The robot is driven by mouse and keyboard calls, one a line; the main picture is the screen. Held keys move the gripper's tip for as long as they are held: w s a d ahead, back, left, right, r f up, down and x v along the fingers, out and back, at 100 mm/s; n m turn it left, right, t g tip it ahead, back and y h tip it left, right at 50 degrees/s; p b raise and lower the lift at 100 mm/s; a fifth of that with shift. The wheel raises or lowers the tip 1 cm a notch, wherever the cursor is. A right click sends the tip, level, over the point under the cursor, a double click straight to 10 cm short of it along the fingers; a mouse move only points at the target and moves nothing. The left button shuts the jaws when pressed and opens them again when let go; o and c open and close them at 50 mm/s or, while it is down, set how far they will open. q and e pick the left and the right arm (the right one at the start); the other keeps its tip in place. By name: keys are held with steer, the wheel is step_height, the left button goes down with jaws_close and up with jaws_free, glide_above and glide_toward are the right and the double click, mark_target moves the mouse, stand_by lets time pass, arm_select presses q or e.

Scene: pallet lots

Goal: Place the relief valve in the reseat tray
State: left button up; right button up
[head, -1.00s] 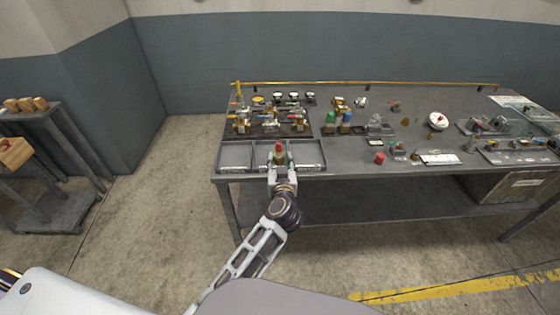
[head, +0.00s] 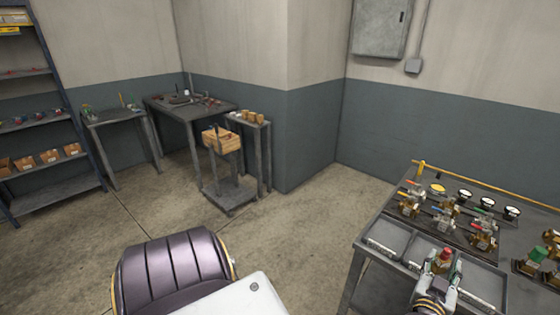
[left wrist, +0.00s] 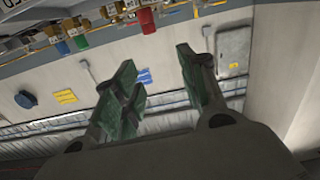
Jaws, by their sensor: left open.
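A brass valve with a red cap (head: 444,255), which looks like the relief valve, shows at the middle one of three shallow grey trays (head: 408,263) along the table's front edge. My left gripper (head: 441,268) is open, with its green-padded fingers near the valve in the head view. In the left wrist view the gap between the fingers (left wrist: 160,85) looks empty. I cannot tell whether the valve rests on the tray floor. Tray labels are too small to read, so I cannot tell which is the reseat tray. My right gripper is not in view.
Several valves with coloured handles (head: 443,216) and round gauges (head: 487,203) stand behind the trays. A yellow rail (head: 470,185) runs along the table's back. The floor between is open.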

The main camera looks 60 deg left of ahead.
arm_select(q)
steer(key=s+f+m+g+h, duration=0.2)
steer(key=s+f+h, duration=0.15)
steer(key=f, duration=1.05)
steer(key=s+f+m+g+h, duration=0.1)
steer(key=s+f+m+h, duration=0.3)
steer(key=f, duration=0.9)
steer(key=s+f+m+g+h, duration=0.15)
steer(key=s+f, duration=0.35)
steer(key=f, duration=0.9)
steer(key=s+a+f+g+y, duration=0.1)
steer(key=s+a+f+g, duration=0.2)
steer(key=s+f, duration=0.6)
steer(key=s+a+f+g+y, duration=0.1)
steer(key=s+a+f+g, duration=0.2)
steer(key=s+f, duration=0.5)
steer(key=s+a+f+g+y, duration=0.1)
steer(key=s+a+f+g, duration=0.1)
steer(key=s, duration=0.9)
steer(key=s+a+f+n+g+y, duration=0.1)
steer(key=s+a+f+g, duration=0.2)
steer(key=s, duration=0.9)
step_height(320, 180, down, 4)
steer(key=shift+a+r, duration=0.1)
steer(key=shift+a, duration=1.1)
